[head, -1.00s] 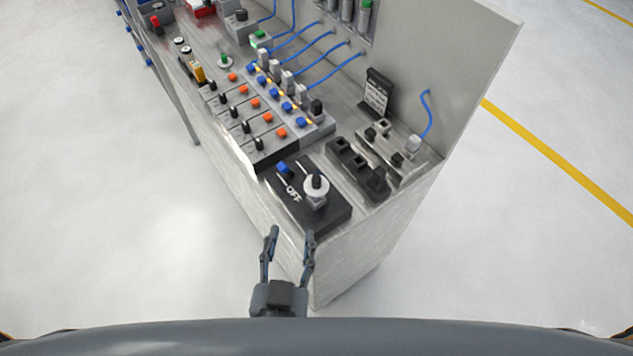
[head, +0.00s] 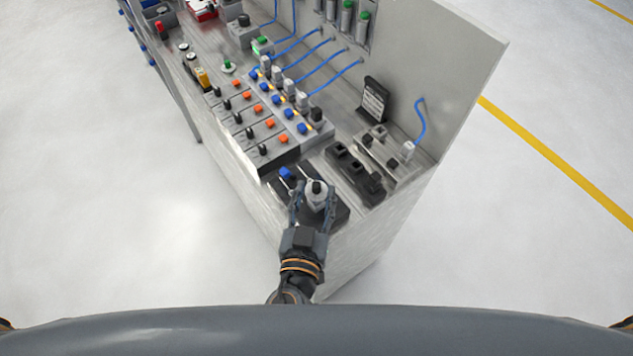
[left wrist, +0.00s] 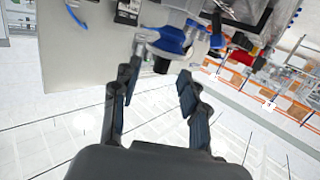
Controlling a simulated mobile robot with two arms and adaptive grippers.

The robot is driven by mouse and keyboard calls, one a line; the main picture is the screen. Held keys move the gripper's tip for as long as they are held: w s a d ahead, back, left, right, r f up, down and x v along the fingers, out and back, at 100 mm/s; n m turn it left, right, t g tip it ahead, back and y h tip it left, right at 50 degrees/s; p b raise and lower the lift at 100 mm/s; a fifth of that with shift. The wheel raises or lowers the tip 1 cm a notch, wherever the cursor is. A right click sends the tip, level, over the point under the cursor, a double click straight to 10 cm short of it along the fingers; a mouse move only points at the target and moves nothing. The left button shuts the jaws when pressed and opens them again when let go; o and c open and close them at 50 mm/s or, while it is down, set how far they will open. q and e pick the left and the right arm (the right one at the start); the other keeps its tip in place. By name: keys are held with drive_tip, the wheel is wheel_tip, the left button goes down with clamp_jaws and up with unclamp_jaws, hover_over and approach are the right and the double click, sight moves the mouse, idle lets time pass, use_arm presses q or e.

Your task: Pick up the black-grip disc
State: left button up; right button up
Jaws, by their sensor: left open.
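The black-grip disc (head: 317,188) is a pale round disc with a black grip standing up from its middle. It is on the black plate (head: 341,213) at the near end of the bench, beside a small blue block (head: 286,173). My left gripper (head: 314,203) is open, with its fingers on either side of the disc in the head view. I cannot tell whether they touch it. In the left wrist view the open left gripper (left wrist: 157,78) shows, but I cannot clearly make out the disc there. My right gripper is not in view.
Black blocks (head: 355,172) stand just right of the plate. Rows of switches and coloured buttons (head: 262,120) lie behind it. The tall grey back panel (head: 440,70) rises at the right with blue cables. The floor left of the bench is clear.

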sight(316, 189)
use_arm(q)
drive_tip(key=p+x, duration=0.1)
drive_tip(key=x, duration=0.1)
drive_tip(key=shift+w+r, duration=0.1)
drive_tip(key=shift+w, duration=0.15)
drive_tip(key=shift+w+d, duration=0.1)
drive_tip(key=shift+w, duration=0.25)
drive_tip(key=shift+f, duration=0.25)
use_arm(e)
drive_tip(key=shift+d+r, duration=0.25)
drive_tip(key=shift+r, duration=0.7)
use_arm(q)
clamp_jaws()
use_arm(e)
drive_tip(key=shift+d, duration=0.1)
